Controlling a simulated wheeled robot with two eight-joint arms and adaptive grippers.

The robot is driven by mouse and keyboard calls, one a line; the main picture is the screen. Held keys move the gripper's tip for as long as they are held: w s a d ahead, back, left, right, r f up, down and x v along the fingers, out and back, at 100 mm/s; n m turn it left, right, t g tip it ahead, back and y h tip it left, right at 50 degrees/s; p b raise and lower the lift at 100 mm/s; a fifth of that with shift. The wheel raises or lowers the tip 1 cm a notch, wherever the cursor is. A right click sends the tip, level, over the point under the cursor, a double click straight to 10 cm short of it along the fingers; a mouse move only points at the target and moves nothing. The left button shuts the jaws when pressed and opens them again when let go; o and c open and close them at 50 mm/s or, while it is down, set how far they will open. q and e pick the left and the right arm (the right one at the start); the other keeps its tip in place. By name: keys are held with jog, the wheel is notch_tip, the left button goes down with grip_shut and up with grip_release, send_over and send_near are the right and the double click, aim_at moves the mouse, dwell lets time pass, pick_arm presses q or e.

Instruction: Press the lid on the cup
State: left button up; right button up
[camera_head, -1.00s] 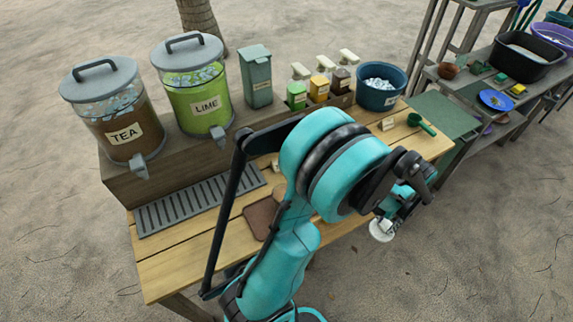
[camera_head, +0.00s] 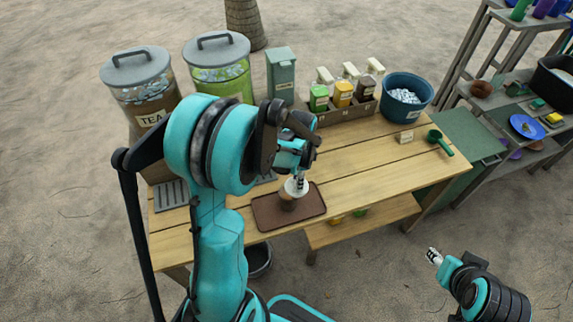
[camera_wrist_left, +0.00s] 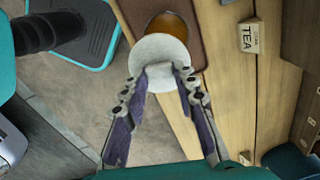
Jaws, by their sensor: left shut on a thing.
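The white round lid (camera_head: 297,188) is held by my left gripper (camera_head: 299,181), just over the cup (camera_head: 288,201) on the brown mat (camera_head: 315,206). In the left wrist view the lid (camera_wrist_left: 160,58) sits between the fingertips of my left gripper (camera_wrist_left: 160,75). It covers the near part of the cup (camera_wrist_left: 172,24), and brown drink shows beyond its edge, so the lid is not centred in that view. I cannot tell whether lid and cup touch. My right gripper (camera_head: 432,255) is off the table's front at lower right, its opening unclear.
The tea dispenser (camera_head: 143,85) and lime dispenser (camera_head: 220,65) stand at the back left. A bottle caddy (camera_head: 340,114), blue bucket (camera_head: 407,97) and green scoop (camera_head: 440,142) are at the back right. The table (camera_head: 370,165) is clear right of the mat.

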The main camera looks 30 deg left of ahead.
aim_at(290, 181)
pick_arm(q)
jog(key=a+r+m, duration=0.1)
jog(key=a+r+m+p, duration=0.1)
jog(key=m, duration=0.1)
jog(key=shift+s, duration=0.15)
jog(key=shift+a+r+m, duration=0.1)
jog(key=shift+a+m, duration=0.3)
jog(key=shift+m, duration=0.1)
jog(key=shift+f+b, duration=2.25)
jog(key=shift+f, duration=1)
pick_arm(e)
jog(key=shift+f, duration=1.35)
pick_arm(q)
jog(key=shift+f+b, duration=0.15)
jog(key=shift+b, duration=0.45)
pick_arm(e)
jog(key=shift+f, duration=0.55)
pick_arm(q)
jog(key=o, duration=1.3)
jog(key=shift+c, duration=0.2)
